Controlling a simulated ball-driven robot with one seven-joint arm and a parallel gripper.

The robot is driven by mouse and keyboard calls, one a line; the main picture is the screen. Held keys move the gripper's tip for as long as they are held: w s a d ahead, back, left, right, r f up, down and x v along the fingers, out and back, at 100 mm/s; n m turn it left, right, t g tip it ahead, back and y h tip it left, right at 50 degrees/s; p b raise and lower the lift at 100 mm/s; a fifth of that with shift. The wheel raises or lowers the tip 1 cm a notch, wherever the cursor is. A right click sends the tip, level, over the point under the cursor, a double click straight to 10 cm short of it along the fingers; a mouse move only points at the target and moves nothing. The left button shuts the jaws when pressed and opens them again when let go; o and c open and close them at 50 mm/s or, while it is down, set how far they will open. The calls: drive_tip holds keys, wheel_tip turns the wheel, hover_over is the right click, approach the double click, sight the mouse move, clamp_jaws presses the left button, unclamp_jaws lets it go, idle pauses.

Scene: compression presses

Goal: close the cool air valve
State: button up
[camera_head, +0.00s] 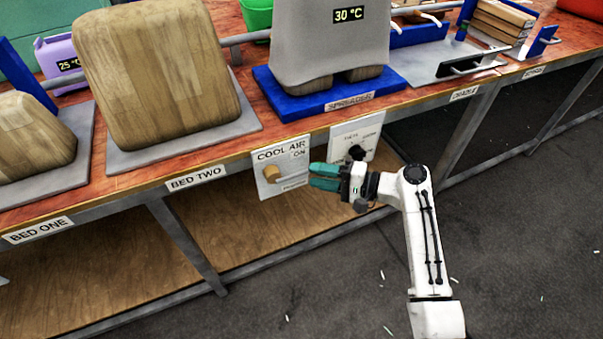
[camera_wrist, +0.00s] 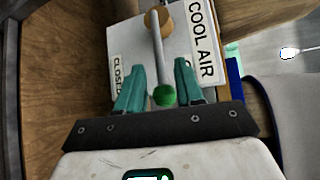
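The cool air valve is on a white panel (camera_head: 281,168) labelled "COOL AIR", with an "ON" label near its top right, on the bench's front. Its round tan hub (camera_head: 270,174) shows in the head view. In the wrist view a grey lever (camera_wrist: 157,50) runs from the tan hub (camera_wrist: 158,18) to a green ball end (camera_wrist: 164,96). The lever points toward my gripper, between the "COOL AIR" lettering and a "CLOSED" label (camera_wrist: 117,75). My gripper (camera_wrist: 159,68) has teal fingers, apart, with the lever's ball end between them. In the head view my gripper (camera_head: 312,176) covers the lever.
A second white panel (camera_head: 356,135) with a dark knob (camera_head: 357,152) is right beside my gripper, partly behind my arm. The bench edge and labels run above. A wooden lower shelf (camera_head: 250,222) lies below. Grey floor is open in front.

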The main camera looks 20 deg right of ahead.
sight(301, 172)
drive_tip(key=shift+x, duration=2.6)
drive_tip(key=shift+c, duration=0.3)
clamp_jaws()
